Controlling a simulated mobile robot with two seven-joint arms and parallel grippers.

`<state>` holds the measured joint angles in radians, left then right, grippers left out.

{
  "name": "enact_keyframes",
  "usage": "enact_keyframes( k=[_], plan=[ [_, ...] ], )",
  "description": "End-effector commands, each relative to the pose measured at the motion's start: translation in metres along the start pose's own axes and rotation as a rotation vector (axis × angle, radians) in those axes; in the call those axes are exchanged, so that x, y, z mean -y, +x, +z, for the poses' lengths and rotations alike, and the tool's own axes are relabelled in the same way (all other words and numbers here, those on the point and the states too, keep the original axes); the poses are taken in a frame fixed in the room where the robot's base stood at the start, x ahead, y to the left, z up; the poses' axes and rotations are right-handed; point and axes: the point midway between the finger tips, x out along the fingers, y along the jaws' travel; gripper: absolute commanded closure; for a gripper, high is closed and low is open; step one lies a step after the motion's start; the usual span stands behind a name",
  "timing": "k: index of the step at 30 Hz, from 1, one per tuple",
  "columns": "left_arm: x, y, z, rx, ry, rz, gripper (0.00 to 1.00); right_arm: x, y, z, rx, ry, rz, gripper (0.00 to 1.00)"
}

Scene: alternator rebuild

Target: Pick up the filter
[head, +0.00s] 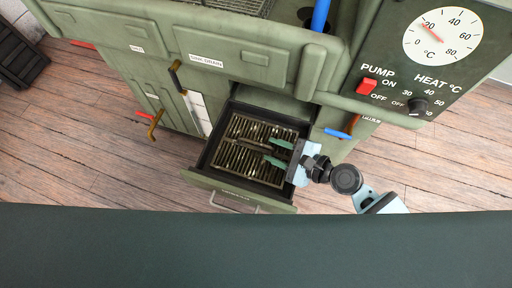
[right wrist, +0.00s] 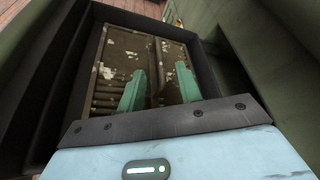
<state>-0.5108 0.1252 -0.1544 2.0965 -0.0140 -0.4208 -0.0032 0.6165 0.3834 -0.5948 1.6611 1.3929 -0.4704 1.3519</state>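The filter (head: 240,158) is a flat rectangular panel with dark ribs, a tan frame and a raised bar across its middle. It lies in the open drawer (head: 230,193). It also shows, stained with pale patches, in the right wrist view (right wrist: 125,45). My right gripper (head: 269,149) reaches over the drawer's right side, its two green fingers apart. In the right wrist view the fingers (right wrist: 160,70) stand on either side of the filter's middle bar, with gaps visible. I cannot tell how far the fingertips are above the panel. My left gripper is not in view.
The drawer's dark walls (right wrist: 73,70) surround the filter closely. The green washing cabinet (head: 120,55) rises behind, with a pump and heat panel (head: 400,75) at the right. A blue-handled valve (head: 337,134) is near my right gripper. Wooden floor lies around.

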Motion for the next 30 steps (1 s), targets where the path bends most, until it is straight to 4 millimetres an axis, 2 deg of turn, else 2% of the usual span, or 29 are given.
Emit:
enact_keyframes(
  k=[6, 9, 18, 19, 27, 30],
  plan=[
    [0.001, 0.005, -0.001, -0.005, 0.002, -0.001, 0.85, 0.000, 0.032, 0.001, 0.003, 0.001, -0.001, 0.66],
    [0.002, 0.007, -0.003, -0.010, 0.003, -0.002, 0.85, 0.000, 0.042, 0.000, 0.002, 0.000, 0.000, 0.66],
    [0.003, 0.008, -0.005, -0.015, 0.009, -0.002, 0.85, 0.000, 0.047, 0.001, 0.001, -0.001, 0.000, 0.66],
    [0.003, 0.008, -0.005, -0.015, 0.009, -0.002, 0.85, 0.000, 0.047, 0.001, 0.001, -0.001, 0.000, 0.67],
    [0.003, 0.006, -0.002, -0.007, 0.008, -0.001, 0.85, 0.000, 0.046, 0.001, 0.001, -0.001, 0.000, 1.00],
    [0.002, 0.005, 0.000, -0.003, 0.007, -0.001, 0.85, 0.000, 0.046, 0.001, 0.001, -0.001, 0.000, 1.00]
  ],
)
